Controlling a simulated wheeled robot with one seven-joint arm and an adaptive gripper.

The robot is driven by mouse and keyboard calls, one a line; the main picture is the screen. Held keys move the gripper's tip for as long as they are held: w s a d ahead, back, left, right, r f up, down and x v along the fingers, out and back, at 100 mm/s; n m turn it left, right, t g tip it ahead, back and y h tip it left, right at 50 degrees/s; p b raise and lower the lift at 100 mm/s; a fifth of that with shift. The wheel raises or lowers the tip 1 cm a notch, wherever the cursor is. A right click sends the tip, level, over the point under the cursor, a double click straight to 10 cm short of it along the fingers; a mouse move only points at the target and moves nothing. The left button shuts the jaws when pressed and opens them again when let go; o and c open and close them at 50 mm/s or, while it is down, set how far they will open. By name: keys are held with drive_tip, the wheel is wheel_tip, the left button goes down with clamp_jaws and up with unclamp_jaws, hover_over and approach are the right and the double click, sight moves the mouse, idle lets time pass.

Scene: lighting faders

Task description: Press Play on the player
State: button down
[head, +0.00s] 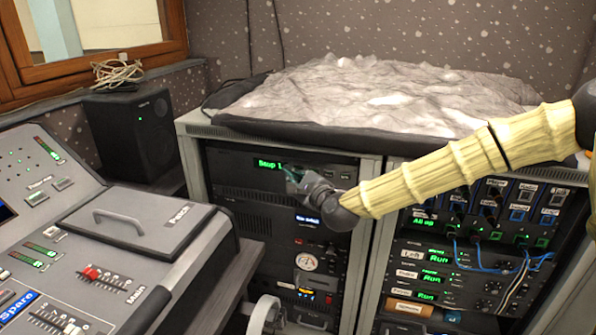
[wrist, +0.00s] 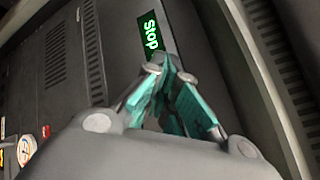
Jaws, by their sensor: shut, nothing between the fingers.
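The gripper hides part of the panel, and I cannot make out a Play button or tell whether the fingers touch anything.
A mixing console (head: 135,240) fills the left, with a black speaker (head: 133,135) behind it. A grey, lumpy cover (head: 380,90) lies over the racks. The right rack (head: 432,277) holds several lit units and blue cables. Lower in the left rack is a round gauge (head: 305,263).

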drive_tip(key=shift+w+d, duration=0.2)
drive_tip(key=shift+w, duration=0.55)
idle(1.1)
drive_tip(key=shift+s, duration=0.15)
drive_tip(key=shift+s+a, duration=0.2)
drive_tip(key=shift+s, duration=0.4)
idle(0.3)
drive_tip(key=shift+s+a, duration=0.25)
drive_tip(key=shift+s, duration=0.55)
drive_tip(key=shift+s+a, duration=0.3)
drive_tip(key=shift+s, duration=0.5)
drive_tip(key=shift+s+a, duration=0.25)
drive_tip(key=shift+s, duration=0.55)
